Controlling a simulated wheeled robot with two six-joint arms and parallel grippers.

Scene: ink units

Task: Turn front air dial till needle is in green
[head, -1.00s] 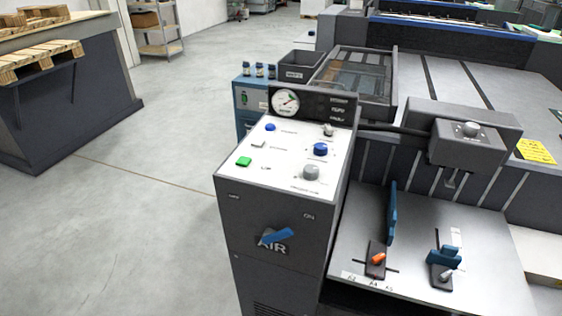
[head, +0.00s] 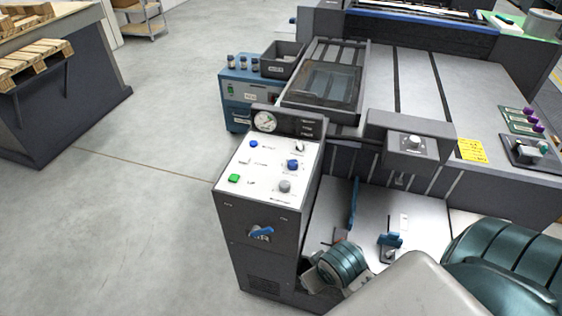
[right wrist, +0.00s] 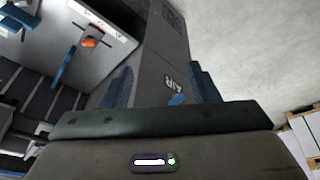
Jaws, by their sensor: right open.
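The control cabinet has a white sloping panel (head: 262,195) with a round gauge (head: 265,121) at its back. The gauge has a green zone; its needle is too small to read surely. On the panel's right side are a silver knob (head: 300,147) at the back, a blue dial (head: 292,164) in the middle and a grey dial (head: 285,186) at the front. Their labels are unreadable. My right gripper (right wrist: 162,88) is open and empty, its fingers either side of the cabinet's AIR face in the wrist view, apart from the dials. My left gripper is out of view.
A blue lever (head: 261,232) sits on the cabinet front by the AIR label. A green button (head: 234,178) and blue button (head: 253,143) are on the panel. The side table (head: 425,212) carries blue guides and an orange knob (right wrist: 90,43).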

